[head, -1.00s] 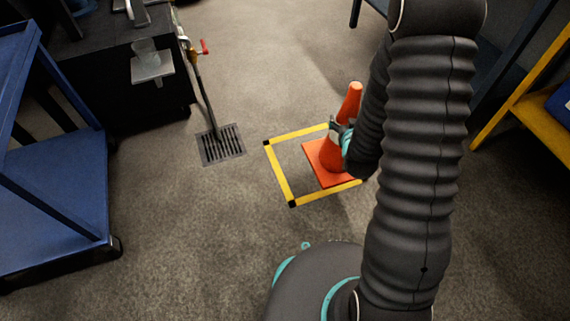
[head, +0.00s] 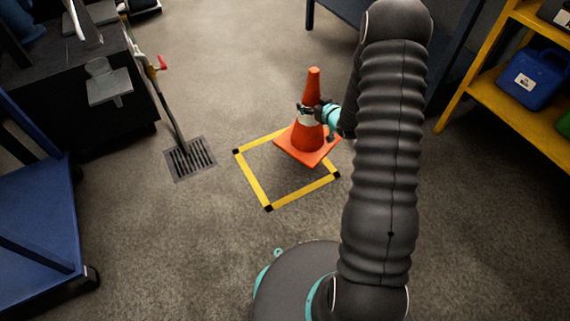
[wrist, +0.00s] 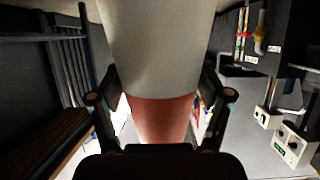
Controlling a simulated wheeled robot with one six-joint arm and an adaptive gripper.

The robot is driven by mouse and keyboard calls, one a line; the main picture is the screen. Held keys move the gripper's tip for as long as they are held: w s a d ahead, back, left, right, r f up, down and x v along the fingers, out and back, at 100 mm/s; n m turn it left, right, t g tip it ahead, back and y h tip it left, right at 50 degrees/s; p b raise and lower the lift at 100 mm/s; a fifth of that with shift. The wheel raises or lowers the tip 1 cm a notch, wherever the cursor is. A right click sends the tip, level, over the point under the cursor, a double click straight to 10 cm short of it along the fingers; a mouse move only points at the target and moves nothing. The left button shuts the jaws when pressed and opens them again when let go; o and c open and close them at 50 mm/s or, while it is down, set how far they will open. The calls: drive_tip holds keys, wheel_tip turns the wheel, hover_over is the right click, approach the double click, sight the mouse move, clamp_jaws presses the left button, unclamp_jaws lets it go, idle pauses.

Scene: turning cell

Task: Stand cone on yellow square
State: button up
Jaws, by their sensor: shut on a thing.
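An orange cone (head: 312,136) with a white band and a square orange base stands upright in the head view. The yellow square (head: 252,180) is a taped outline with black corners on the floor. The cone's base overlaps the square's far right part and hides that corner; part of the base shows beyond the outline. I cannot tell whether the base touches the floor. My gripper (head: 310,112) is shut on the cone around its white band. In the wrist view the cone (wrist: 160,55) fills the space between the two fingers (wrist: 165,97).
A floor drain (head: 190,158) lies left of the square, with a long handle leaning over it. A blue cart (head: 40,225) stands at left. A yellow shelf (head: 490,75) with a blue jug (head: 535,80) stands at right. Floor in front of the square is clear.

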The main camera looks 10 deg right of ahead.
drive_tip(key=shift+w+d+f, duration=0.2)
drive_tip(key=shift+d, duration=0.35)
drive_tip(key=shift+w+d+f, duration=0.15)
drive_tip(key=shift+w+d, duration=0.05)
drive_tip(key=shift+d, duration=0.3)
drive_tip(key=shift+f, duration=0.2)
drive_tip(key=b, duration=0.1)
hover_over(285, 142)
wheel_tip(285, 142, down, 7)
drive_tip(key=shift+f+b, duration=0.35)
drive_tip(key=shift+f, duration=1.7)
drive_tip(key=o, duration=1.8)
drive_tip(key=shift+s, duration=0.1)
drive_tip(key=shift+c, duration=0.2)
drive_tip(key=shift+r, duration=0.15)
